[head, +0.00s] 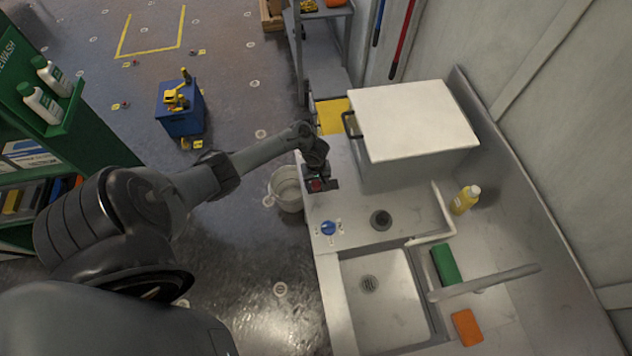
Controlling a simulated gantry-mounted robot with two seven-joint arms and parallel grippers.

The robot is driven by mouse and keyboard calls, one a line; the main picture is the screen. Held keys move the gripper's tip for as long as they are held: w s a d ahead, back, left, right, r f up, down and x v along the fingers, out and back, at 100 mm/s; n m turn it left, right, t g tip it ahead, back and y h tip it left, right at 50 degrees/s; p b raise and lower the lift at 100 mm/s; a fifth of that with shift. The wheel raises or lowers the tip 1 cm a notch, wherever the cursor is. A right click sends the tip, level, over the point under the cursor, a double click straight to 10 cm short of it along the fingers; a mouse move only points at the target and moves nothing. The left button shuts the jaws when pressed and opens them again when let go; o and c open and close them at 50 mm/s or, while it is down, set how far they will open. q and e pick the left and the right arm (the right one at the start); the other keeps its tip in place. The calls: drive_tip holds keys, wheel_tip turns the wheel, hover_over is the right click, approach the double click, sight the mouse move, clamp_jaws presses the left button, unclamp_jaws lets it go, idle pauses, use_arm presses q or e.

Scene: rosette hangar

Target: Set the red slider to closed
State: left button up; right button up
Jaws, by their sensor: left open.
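The red slider (316,185) is a small red piece near the front left edge of the sink counter (345,180). My left gripper (320,184) is right at it, reaching down from above, and covers most of it. The gripper is open; whether its fingers touch the slider cannot be made out. The slider's track and any markings are hidden by the gripper. My right gripper is not in view.
A blue knob (328,228) sits on the counter nearer me. A white box with a dark handle (415,120) stands behind the gripper. A sink basin (385,310), yellow bottle (465,199), green sponge (445,264) and orange sponge (467,327) are to the right. A bucket (286,188) stands left of the counter.

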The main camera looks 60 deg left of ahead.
sight(332, 184)
use_arm(q)
clamp_jaws()
drive_tip(key=w, duration=0.2)
drive_tip(key=w+d, duration=0.2)
drive_tip(key=w, duration=0.1)
drive_tip(key=shift+w, duration=0.3)
drive_tip(key=shift+s+a, duration=0.1)
drive_tip(key=shift+c, duration=1.6)
unclamp_jaws()
drive_tip(key=o, duration=0.3)
drive_tip(key=shift+w, duration=0.2)
